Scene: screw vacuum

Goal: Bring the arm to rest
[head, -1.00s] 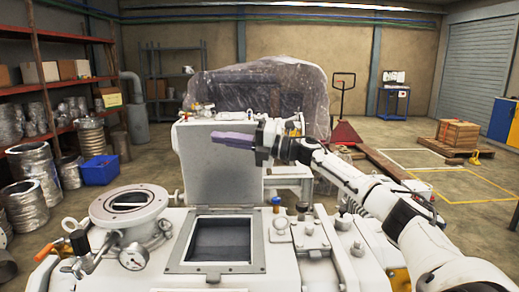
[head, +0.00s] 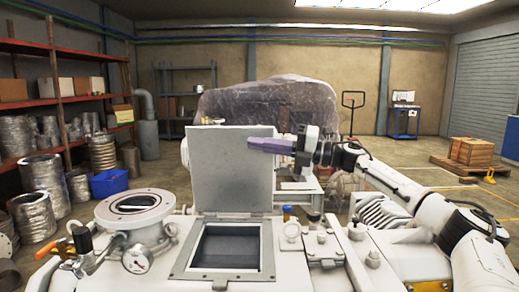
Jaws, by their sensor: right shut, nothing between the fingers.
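My right arm (head: 400,185) comes in from the right over the white machine. My right gripper (head: 272,145) is shut, with its long purple-grey fingers pointing left. It is raised beside the upper right part of the open upright lid (head: 222,170), overlapping its edge in the picture. I cannot tell whether it touches the lid. The gripper appears empty. Below the lid, the square hatch opening (head: 227,246) is dark inside. My left gripper is not in view.
The machine top carries a round flange (head: 134,207), a pressure gauge (head: 136,259) and clamps (head: 322,246). A shelf (head: 62,90) stands at the left, and a wrapped bulk (head: 275,98) stands behind. Floor at the right is mostly open, with a wooden crate (head: 472,151).

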